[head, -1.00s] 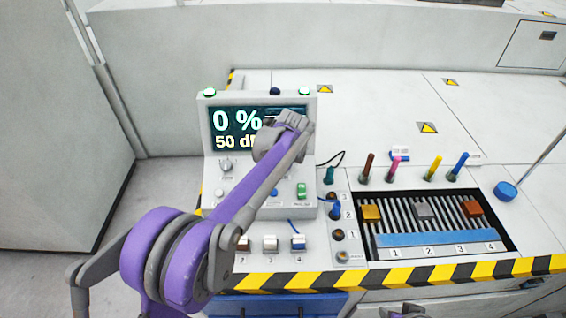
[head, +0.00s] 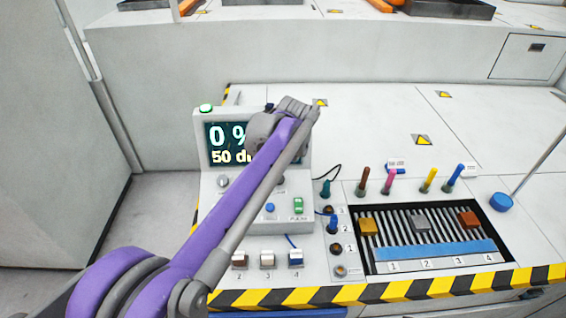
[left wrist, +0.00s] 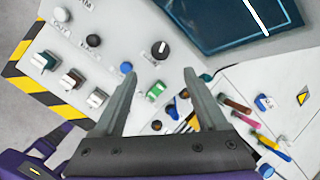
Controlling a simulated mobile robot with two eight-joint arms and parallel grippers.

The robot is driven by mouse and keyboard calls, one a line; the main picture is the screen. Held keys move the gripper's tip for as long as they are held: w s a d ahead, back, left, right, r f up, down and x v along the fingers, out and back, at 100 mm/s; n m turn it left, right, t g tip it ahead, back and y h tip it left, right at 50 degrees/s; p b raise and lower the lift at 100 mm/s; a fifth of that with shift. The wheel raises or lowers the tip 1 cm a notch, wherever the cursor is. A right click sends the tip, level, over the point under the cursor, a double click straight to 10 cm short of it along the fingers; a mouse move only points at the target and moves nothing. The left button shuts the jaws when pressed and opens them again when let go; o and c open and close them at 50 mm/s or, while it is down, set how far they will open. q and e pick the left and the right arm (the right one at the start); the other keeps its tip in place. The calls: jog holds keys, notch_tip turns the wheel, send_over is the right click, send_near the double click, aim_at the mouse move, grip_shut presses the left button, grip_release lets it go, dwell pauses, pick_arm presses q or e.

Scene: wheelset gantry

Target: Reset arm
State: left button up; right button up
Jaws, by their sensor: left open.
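My left arm, purple and grey, comes in from the lower left in the head view and reaches up over the instrument console (head: 210,190). Its hand covers part of the lit screen (head: 226,145), which reads "0 %" and a second line starting with "50". In the left wrist view my left gripper (left wrist: 160,78) is open and empty, its two fingers apart above the console's front panel. A dark knob (left wrist: 160,48) and a green switch (left wrist: 156,90) show near and between the fingers. I see no contact with the console. My right gripper is in neither view.
Right of the console is a recessed ribbed tray (head: 425,240) with coloured blocks and a blue strip. Several coloured-handled tools (head: 428,180) stand behind it. A blue round-ended rod (head: 501,202) is at the right. The white surface behind is largely clear.

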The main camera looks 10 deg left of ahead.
pick_arm(q)
jog(key=s+a+f+n, duration=0.1)
jog(key=s+f+n, duration=0.2)
jog(key=s+n, duration=0.4)
jog(key=s+f+n+t+h, duration=0.1)
jog(key=s+f+n, duration=0.3)
jog(key=s+n, duration=0.4)
jog(key=s+a+f+n+h, duration=0.1)
jog(key=s+f+n, duration=0.2)
jog(key=s+n, duration=0.5)
jog(key=s, duration=0.9)
jog(key=shift+s+a+f+t+p, duration=0.2)
jog(key=shift+a+f+t+p, duration=0.1)
jog(key=shift+f+p, duration=0.1)
